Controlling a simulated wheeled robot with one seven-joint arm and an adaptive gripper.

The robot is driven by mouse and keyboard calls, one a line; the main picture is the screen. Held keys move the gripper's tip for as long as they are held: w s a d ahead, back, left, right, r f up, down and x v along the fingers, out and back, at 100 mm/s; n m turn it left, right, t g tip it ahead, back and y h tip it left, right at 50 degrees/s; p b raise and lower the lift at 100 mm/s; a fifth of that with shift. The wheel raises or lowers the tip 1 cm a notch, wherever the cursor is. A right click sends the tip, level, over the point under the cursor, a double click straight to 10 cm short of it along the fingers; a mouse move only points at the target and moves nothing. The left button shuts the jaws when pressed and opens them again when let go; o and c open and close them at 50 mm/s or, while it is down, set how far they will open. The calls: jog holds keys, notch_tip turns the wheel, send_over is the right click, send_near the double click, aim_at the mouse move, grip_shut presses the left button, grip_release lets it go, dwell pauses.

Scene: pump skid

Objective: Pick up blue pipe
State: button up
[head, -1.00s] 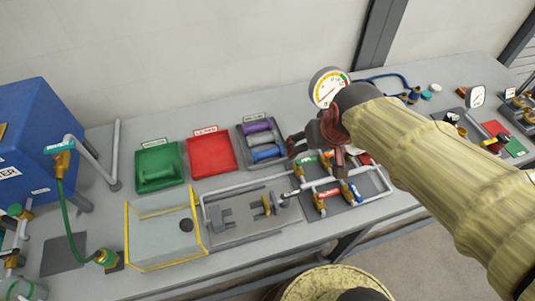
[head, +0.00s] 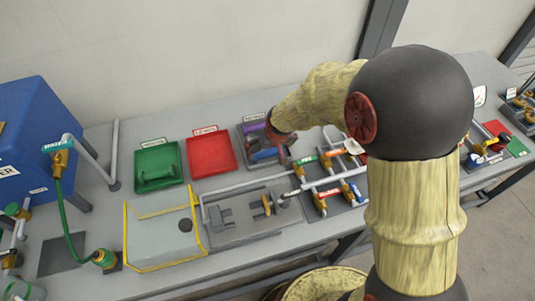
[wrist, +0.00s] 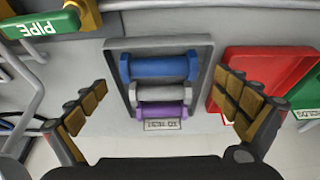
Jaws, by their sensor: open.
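The blue pipe (wrist: 160,67), a short spool with wide ends, lies in a grey tray (wrist: 118,50) beside a grey pipe (wrist: 160,93) and a purple pipe (wrist: 163,113). In the wrist view my gripper (wrist: 160,80) is open and empty. Its two fingers stand either side of the three pipes, with the blue pipe between and slightly beyond the fingertips. In the head view my gripper (head: 278,145) is over the tray's right side. It partly hides the blue pipe (head: 264,155) and most of the grey pipe.
A red tray (head: 211,155) and a green tray (head: 158,167) holding a green pipe stand to the left. Pipework with coloured valve handles (head: 325,178) stands close on the right. A yellow-edged clear box (head: 165,225) is at the front left.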

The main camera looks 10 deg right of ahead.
aim_at(268, 151)
jog(key=b+x, duration=0.1)
jog(key=x, duration=0.5)
jog(key=shift+w+f+b, duration=0.1)
jog(key=shift+w+b, duration=0.3)
jog(key=shift+w, duration=0.1)
jog(key=shift+c, duration=0.8)
jog(key=c, duration=1.1)
jog(key=shift+c, duration=0.3)
